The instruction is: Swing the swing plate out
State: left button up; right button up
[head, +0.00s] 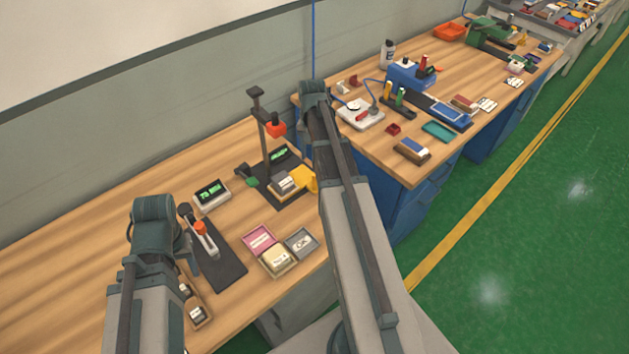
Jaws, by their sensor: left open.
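A test stand (264,143) with a dark post and an orange-red head (276,128) stands on the left bench. On its dark base are a small grey labelled block (281,183), a green knob (252,182) and a yellow plate (303,177), partly hidden behind my right arm. I cannot tell for certain which part is the swing plate. My left gripper (188,262) is low at the left, beside a dark fixture with an orange-topped handle (204,236). It is open, partly hidden by my arm, and apart from the test stand. My right gripper is not visible.
A small display (210,192) sits left of the stand. A pink tray (258,240), a grey tray (301,242) and a tray of cards (277,260) lie in front. A second bench (390,160) with tools stands to the right. The left bench's back left is clear.

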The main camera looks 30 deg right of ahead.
aim_at(315, 181)
pick_arm(q)
notch_tip(315, 181, down, 14)
jog(key=b, duration=1.4)
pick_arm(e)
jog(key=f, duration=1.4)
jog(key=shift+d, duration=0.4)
pick_arm(q)
jog(key=shift+r, duration=0.1)
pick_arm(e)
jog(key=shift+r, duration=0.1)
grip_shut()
